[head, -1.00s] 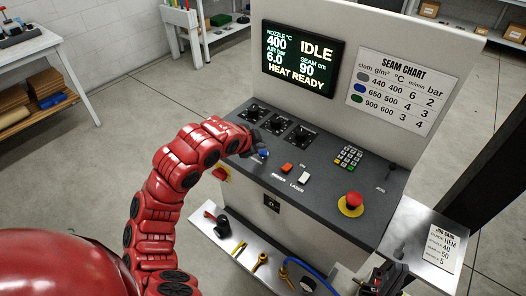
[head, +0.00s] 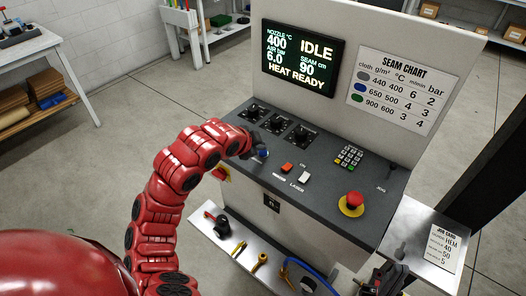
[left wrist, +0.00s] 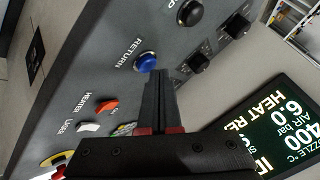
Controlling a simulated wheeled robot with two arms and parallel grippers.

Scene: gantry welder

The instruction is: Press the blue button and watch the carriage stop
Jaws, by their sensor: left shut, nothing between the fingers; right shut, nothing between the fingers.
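The blue button (head: 262,153) sits on the sloped grey control panel (head: 325,195), just beside the tip of my left gripper (head: 256,142). In the left wrist view the blue button (left wrist: 145,62) carries the label RETURN, and the shut fingertips (left wrist: 160,74) appear right next to it; I cannot tell whether they touch it. My right gripper (head: 388,278) is at the lower right, shut and away from the panel buttons. The display (head: 302,60) reads IDLE and HEAT READY. I cannot make out the carriage.
Black knobs (head: 277,124), an orange-red heater switch (head: 287,168), a white laser switch (head: 304,177), a keypad (head: 349,157) and a red emergency button (head: 353,201) share the panel. A metal shelf with tools (head: 235,244) runs below. A dark post (head: 490,165) stands at right.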

